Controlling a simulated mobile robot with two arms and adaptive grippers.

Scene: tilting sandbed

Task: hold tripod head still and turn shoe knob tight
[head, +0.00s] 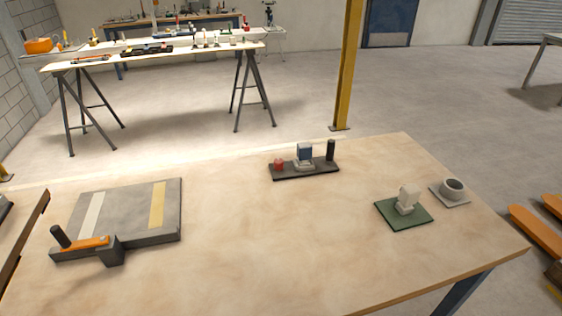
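A dark flat base (318,171) lies near the far edge of the wooden table. On it stand a small grey and blue block (304,153), a red knob-like piece (279,165) at its left and an upright black cylinder (330,150) at its right. This looks like the tripod head with its knob, but it is too small to be sure. A pale upright piece (407,198) stands on a green mat (388,213) at the right; I cannot tell what it is. Neither of my grippers is in view.
A grey board (130,205) with an orange and black clamp-like tool (88,245) lies at the left. A grey cup-like ring (453,188) sits on a plate at the right. The wooden table's (240,255) middle and front are clear. A yellow post (348,65) stands behind.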

